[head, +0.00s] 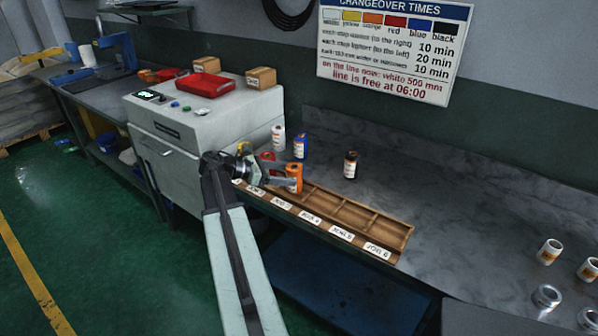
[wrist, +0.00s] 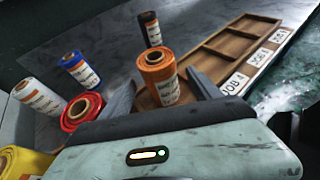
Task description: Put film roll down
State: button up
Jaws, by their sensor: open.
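The orange film roll (head: 294,178) stands upright at the left part of the wooden tray (head: 388,228). In the wrist view the orange roll (wrist: 158,82) stands between my fingers, over the near end of the tray (wrist: 226,48). My gripper (head: 286,177) is open, with one finger on each side of the roll. In the wrist view a gap shows at the right finger; contact on the left side is unclear. The roll's base is partly hidden, so I cannot tell its exact compartment.
White (head: 278,138), blue (head: 300,146) and red (head: 267,157) rolls stand close behind my gripper; a yellow roll (wrist: 25,163) is at the wrist view's lower left. A black roll (head: 350,164) stands behind the tray. The tray's right compartments are empty. The bench beyond is mostly clear.

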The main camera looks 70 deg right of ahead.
jog(key=p+v, duration=0.1)
jog(key=v, duration=0.3)
jog(key=shift+w+a+r, duration=0.15)
jog(key=shift+w+a, duration=0.05)
jog(key=shift+w, duration=0.05)
jog(key=w+a+f+m+t+y, duration=0.1)
jog(key=w+a+f+m+t, duration=0.3)
jog(key=w+a, duration=0.65)
jog(key=w+a+f+n+t+y, duration=0.1)
jog(key=w+a+f+t+y, duration=0.15)
jog(key=w+a+f, duration=0.75)
jog(key=w+a+m+t+y, duration=0.2)
jog(key=a+m+y, duration=0.3)
jog(key=a, duration=3.4)
jog(key=shift+a+f+t+y, duration=0.2)
jog(key=shift+f+t+y, duration=0.15)
jog(key=shift+t, duration=0.5)
